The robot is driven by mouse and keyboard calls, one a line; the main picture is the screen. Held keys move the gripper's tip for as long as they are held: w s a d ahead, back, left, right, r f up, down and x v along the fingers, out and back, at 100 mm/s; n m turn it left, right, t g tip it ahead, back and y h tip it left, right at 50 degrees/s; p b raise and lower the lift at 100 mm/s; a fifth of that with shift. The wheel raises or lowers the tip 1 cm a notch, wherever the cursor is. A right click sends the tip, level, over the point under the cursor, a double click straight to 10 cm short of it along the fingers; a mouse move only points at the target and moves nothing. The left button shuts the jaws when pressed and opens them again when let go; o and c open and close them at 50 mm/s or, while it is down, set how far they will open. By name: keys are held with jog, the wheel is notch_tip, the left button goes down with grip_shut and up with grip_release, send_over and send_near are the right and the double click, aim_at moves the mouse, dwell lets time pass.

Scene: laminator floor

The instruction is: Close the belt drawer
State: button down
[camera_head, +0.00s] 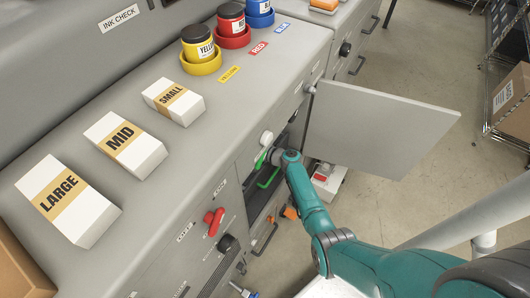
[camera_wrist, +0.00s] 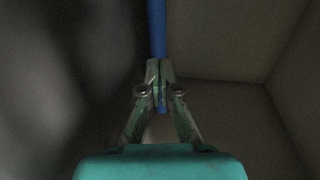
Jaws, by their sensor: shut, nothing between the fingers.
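My gripper (camera_wrist: 160,105) is shut and empty in the wrist view, inside a dim grey space. A blue bar (camera_wrist: 157,30) runs down from the top edge to its fingertips; I cannot tell whether they touch. In the head view my teal arm reaches into the front of the grey machine, and the gripper's fingers are hidden. A green handle (camera_head: 268,179) shows in the dark opening just below the arm's end. I cannot tell for certain which part is the belt drawer or how far it stands out.
A grey door panel (camera_head: 380,130) stands open to the right of the arm. A red lever (camera_head: 214,221) and a dark knob (camera_head: 227,243) stick out from the machine front. Boxes and ink pots stand on top. Floor (camera_head: 410,58) behind the door is clear.

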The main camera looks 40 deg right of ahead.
jog(key=v, duration=0.9)
jog(key=shift+d+f, duration=0.15)
jog(key=shift+s, duration=0.1)
